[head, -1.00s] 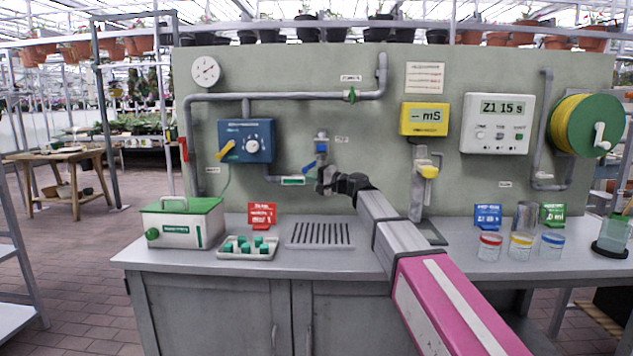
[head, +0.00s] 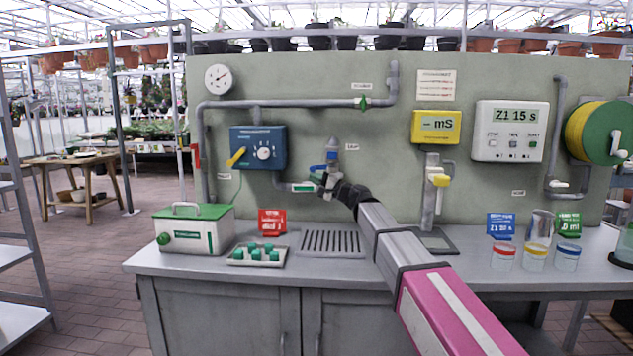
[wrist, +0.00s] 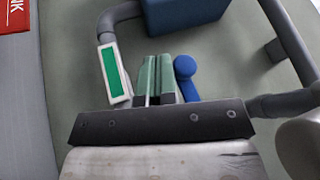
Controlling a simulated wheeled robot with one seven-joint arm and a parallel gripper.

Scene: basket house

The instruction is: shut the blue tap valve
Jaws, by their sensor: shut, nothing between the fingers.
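In the wrist view the blue lever (wrist: 186,72) has a round end and stands just right of my fingers. My gripper (head: 318,182) is at the tap, just below and beside the lever. In the wrist view its two pale green fingers (wrist: 156,60) are together with nothing between them. The right finger is very close to the lever; I cannot tell whether they touch. The lever's lower part is hidden behind the gripper body.
A grey pipe with a green-and-white label (wrist: 114,72) lies just left of my fingers. A blue control box (head: 258,148) with a yellow lever is up left. Below are a slotted drain grate (head: 331,243) and a tray of green-capped vials (head: 257,256). Jars stand right.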

